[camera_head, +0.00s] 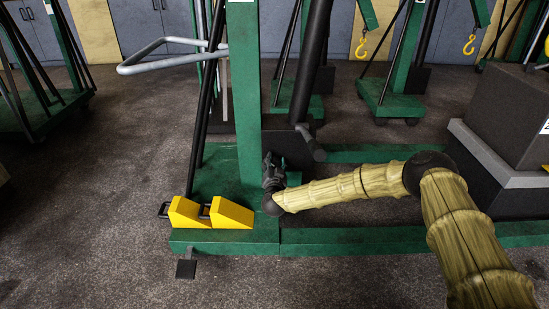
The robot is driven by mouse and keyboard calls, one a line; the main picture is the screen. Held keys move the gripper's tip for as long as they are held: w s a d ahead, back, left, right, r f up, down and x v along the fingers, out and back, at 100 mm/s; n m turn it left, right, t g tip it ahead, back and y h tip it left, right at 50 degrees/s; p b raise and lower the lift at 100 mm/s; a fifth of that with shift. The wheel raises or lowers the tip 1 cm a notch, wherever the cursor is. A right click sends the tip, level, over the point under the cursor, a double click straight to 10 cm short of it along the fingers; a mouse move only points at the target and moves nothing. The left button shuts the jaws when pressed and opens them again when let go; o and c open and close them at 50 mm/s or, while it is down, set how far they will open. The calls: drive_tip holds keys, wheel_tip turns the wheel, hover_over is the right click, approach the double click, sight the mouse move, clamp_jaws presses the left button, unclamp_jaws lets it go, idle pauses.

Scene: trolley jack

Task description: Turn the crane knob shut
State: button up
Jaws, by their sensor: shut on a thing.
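The green crane stands in the middle of the head view, with its upright post (246,100) rising from a green base (225,180). A dark pump or ram cylinder (310,75) slants up to the right of the post. My gripper (273,165) is at the foot of the post, on its right side, reached by my arm from the lower right. It is small and dark here, and shut at the place of the crane knob. The knob itself is hidden by the fingers, so its turn angle cannot be seen.
Yellow wedges (228,213) sit on the base's front left. A grey push handle (165,55) juts out left of the post. Dark stacked blocks (508,115) stand at right. Other green cranes stand behind. The floor (90,200) at left is clear.

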drive_tip(key=shift+r+m+p, duration=0.1)
drive_tip(key=shift+m+p, duration=0.5)
drive_tip(key=shift+p, duration=0.1)
drive_tip(key=shift+m, duration=0.9)
drive_tip(key=m, duration=0.5)
drive_tip(key=shift+m, duration=0.3)
drive_tip(key=o, duration=1.1)
drive_tip(key=shift+c, duration=0.2)
drive_tip(key=shift+s, duration=0.1)
drive_tip(key=s, duration=1.2)
